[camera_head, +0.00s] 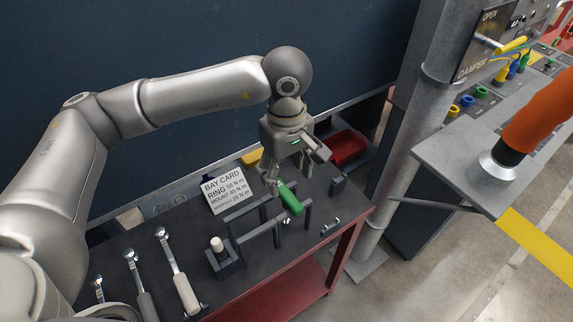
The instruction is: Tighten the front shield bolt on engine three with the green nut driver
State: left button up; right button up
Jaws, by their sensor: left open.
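The green nut driver (290,199) lies on a dark rack (278,226) on the bench, its green handle towards the back. My left gripper (292,170) points down just above and behind the green handle. Its fingers are spread, one close to the handle's left end and one to the right. Whether a finger touches the handle I cannot tell. Engine three and its front shield bolt cannot be made out here. My right gripper is not in view.
Several wrenches (178,272) lie at the bench's left front, beside a white-topped post (217,245). A red bin (347,146) is at the back. A grey column (400,150) and shelf (455,165) stand right.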

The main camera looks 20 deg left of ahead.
aim_at(286, 193)
pick_arm(q)
notch_tip(286, 193, down, 5)
jog(key=b, duration=0.4)
jog(key=shift+f+b, duration=0.2)
jog(key=shift+b, duration=0.1)
jog(key=shift+f+b, duration=0.6)
jog(key=shift+b, duration=0.05)
jog(key=shift+b, duration=0.4)
grip_shut()
